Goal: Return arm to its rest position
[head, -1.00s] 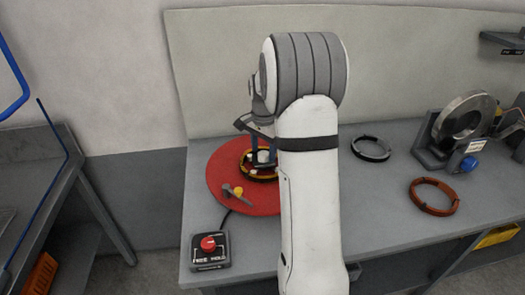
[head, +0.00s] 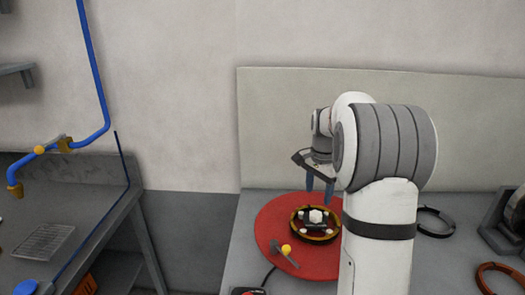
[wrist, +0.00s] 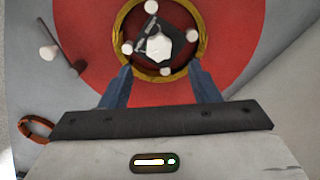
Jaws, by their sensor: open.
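My gripper (head: 320,188) is open and empty, with its two blue fingers above the red round plate (head: 270,220). In the wrist view the fingers of my gripper (wrist: 160,85) point toward a yellow-and-dark ring coil (wrist: 197,62). The coil (head: 297,231) lies on the red plate around a dark fixture with white round pegs (head: 316,216). The fingers are apart from the coil. My arm hides part of the plate's right side in the head view.
A black ring (head: 448,222) and a copper ring (head: 490,268) lie on the bench at right. A sink bench with blue pipe (head: 95,60) is at left.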

